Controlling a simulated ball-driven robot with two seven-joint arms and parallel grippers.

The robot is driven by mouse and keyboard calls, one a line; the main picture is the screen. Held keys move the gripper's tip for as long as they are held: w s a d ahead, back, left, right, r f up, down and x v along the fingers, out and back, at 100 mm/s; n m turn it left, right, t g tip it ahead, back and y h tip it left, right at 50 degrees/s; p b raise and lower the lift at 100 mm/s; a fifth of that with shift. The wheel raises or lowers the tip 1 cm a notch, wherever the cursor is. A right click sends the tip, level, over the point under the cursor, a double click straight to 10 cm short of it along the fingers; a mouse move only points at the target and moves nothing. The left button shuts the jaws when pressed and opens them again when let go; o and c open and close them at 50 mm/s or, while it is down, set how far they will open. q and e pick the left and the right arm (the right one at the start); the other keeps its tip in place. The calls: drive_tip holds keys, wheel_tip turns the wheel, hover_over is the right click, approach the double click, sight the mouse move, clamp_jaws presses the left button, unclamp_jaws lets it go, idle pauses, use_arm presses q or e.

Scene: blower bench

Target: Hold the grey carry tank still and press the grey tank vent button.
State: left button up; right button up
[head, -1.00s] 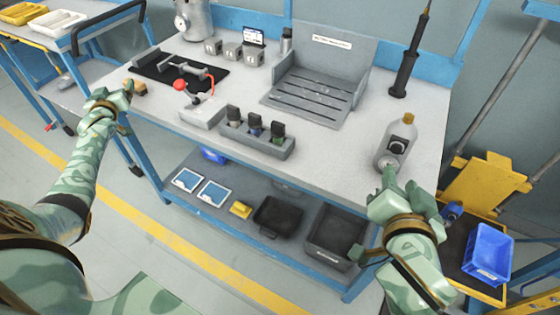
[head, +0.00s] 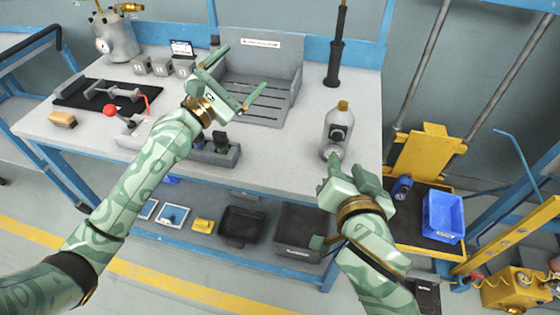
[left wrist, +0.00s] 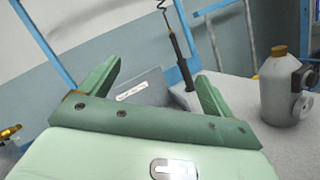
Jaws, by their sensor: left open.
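The grey carry tank (head: 341,115), bottle-shaped with a brown cap, stands upright on the right part of the bench. A black round fitting (head: 338,133) and a pale grey round part (head: 332,153) face the front; I cannot tell which is the vent button. The tank also shows at the right of the left wrist view (left wrist: 278,95). My left gripper (head: 242,70) is open and empty above the bench, left of the tank. Its fingers spread in the left wrist view (left wrist: 155,88). My right gripper (head: 336,162) is just in front of the tank's lower part; its jaws and any contact are unclear.
A grey slotted tray (head: 290,72) stands behind my left gripper. A grey holder (head: 222,155) lies below it. A metal pot with a gauge (head: 118,42) is at the back left. A black rod (head: 335,65) stands behind the tank. Bench surface between holder and tank is clear.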

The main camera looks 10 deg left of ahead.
use_arm(q)
drive_tip(key=s+d+f+n+g+h, duration=0.1)
drive_tip(key=s+d+f+n+g, duration=0.15)
drive_tip(key=s+d+f, duration=0.5)
drive_tip(key=n+g+h, duration=0.2)
drive_tip(key=g, duration=0.1)
approach(327, 140)
drive_tip(key=shift+t, duration=0.25)
drive_tip(key=x, duration=1.2)
drive_tip(key=shift+s+d+r, duration=0.1)
drive_tip(key=shift+s+d, duration=0.05)
drive_tip(key=shift+d, duration=0.15)
drive_tip(key=shift+w+f, duration=0.2)
drive_tip(key=shift+w, duration=0.3)
drive_tip(key=c, duration=1.2)
drive_tip(key=shift+c, duration=0.8)
use_arm(e)
clamp_jaws()
